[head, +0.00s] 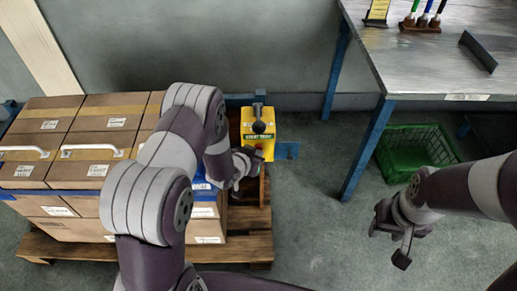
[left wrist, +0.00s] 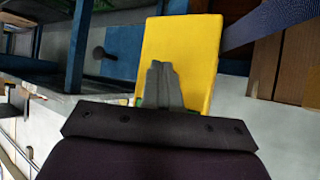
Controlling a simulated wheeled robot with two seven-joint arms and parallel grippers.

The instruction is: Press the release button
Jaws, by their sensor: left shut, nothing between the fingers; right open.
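The yellow box (head: 258,118) stands at the end of the blue rail beside the pallet, with a dark round-knobbed lever on top and a green label on its near face. A small red part (head: 259,146), perhaps the button, shows just below the label, partly hidden by my left gripper (head: 256,161). That gripper is shut and empty, its tips at the box's near face. In the left wrist view the closed fingers (left wrist: 160,82) overlap the yellow face (left wrist: 195,45); I cannot tell whether they touch it. My right gripper (head: 389,243) is open and empty over the floor.
Cardboard boxes (head: 105,118) are stacked on a wooden pallet (head: 250,244) at the left. A metal-topped table (head: 420,55) with blue legs stands at the right, with a green crate (head: 408,160) under it. The floor between pallet and table is clear.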

